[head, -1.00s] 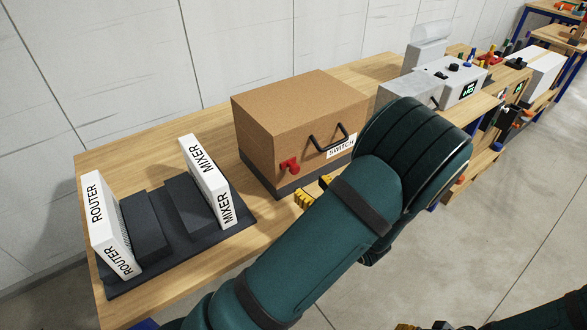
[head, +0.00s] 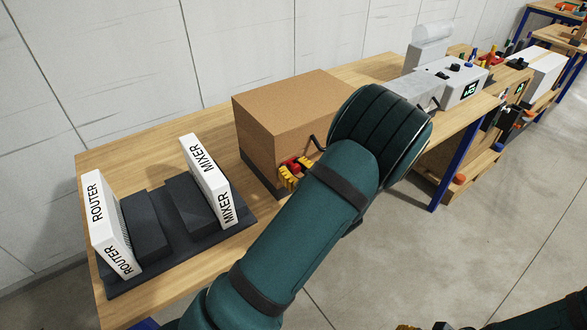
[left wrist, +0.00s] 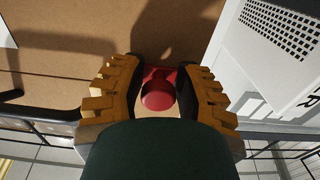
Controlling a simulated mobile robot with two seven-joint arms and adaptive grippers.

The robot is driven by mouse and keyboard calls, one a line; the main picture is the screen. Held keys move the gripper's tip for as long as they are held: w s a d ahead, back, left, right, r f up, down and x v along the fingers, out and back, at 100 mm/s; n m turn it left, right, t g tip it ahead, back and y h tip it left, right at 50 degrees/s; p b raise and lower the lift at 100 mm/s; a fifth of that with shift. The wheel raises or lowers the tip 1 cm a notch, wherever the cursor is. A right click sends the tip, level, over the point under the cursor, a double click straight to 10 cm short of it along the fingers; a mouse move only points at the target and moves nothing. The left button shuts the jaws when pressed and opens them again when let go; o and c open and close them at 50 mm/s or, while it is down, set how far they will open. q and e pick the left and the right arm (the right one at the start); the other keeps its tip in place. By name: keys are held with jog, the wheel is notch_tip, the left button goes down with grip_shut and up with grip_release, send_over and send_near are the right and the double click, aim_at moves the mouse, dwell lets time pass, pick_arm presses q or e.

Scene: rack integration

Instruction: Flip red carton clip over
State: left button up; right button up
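The brown carton (head: 285,112) sits on a dark base on the wooden table. The red carton clip (head: 291,162) is on its front face, low and to the left, partly hidden by the yellow fingers of my left gripper (head: 294,171). In the left wrist view, the red clip (left wrist: 158,94) shows between the two fingers of my left gripper (left wrist: 159,85). The fingers are spread on either side of it, with a narrow gap visible. Part of my right gripper (head: 407,327) shows at the bottom edge; its fingers are mostly cut off.
My left forearm hides the carton's right front. A white router box (head: 112,232) and a mixer box (head: 207,182) stand on a dark tray (head: 185,257) to the left. A grey machine (head: 455,83) stands at the back right. Bare table lies in front of the carton.

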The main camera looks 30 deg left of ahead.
pick_arm(q)
grip_shut()
jog(key=w, duration=0.1)
jog(key=w+d, duration=0.1)
jog(key=w, duration=0.1)
jog(key=shift+w+d, duration=0.25)
jog(key=o, duration=0.6)
grip_release()
jog(key=shift+w, duration=0.15)
jog(key=v, duration=1.2)
